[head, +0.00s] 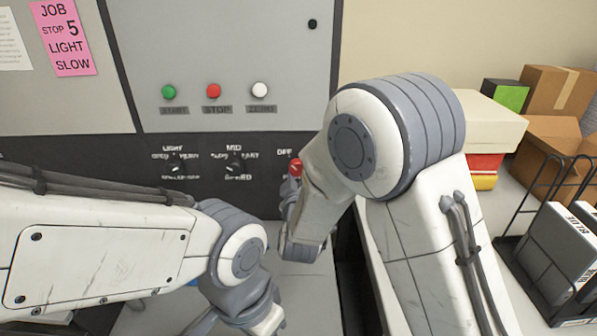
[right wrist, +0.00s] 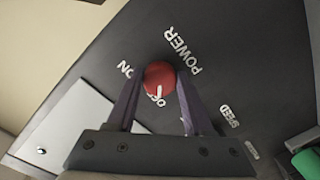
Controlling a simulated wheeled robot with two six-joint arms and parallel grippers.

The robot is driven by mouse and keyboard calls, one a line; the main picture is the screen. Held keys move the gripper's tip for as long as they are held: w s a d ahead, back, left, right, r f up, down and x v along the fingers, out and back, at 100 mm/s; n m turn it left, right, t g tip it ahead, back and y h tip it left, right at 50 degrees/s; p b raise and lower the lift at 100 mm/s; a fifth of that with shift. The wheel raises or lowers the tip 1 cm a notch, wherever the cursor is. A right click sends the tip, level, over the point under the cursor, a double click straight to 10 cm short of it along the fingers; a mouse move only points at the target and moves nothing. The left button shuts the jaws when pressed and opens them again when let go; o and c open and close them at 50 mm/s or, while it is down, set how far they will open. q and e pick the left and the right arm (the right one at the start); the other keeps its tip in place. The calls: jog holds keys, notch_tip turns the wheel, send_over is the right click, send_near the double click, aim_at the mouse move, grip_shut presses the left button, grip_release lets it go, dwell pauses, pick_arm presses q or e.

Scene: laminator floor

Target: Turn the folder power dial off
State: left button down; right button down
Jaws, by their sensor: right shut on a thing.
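The red power dial (right wrist: 159,76) sits on a dark panel (right wrist: 95,70) marked POWER, ON and, partly covered, OFF. My right gripper (right wrist: 161,80) is shut on the dial, one finger on each side. The dial's white pointer mark lies on its lower side in the right wrist view, toward the OFF lettering. In the head view the red dial (head: 295,167) shows beside an OFF label, partly hidden by my right arm. My left arm reaches in from the left, below the panel. Its wrist shows at the bottom, but its jaws are not clear.
Green (head: 168,92), red (head: 213,91) and white (head: 260,90) buttons sit on the grey panel above. Two black dials (head: 175,168) (head: 235,166) are left of the power dial. Cardboard boxes (head: 556,90) and a black rack (head: 545,225) stand at the right.

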jog(key=shift+a, duration=0.1)
dwell(0.4)
jog(key=shift+c, duration=1.4)
grip_release()
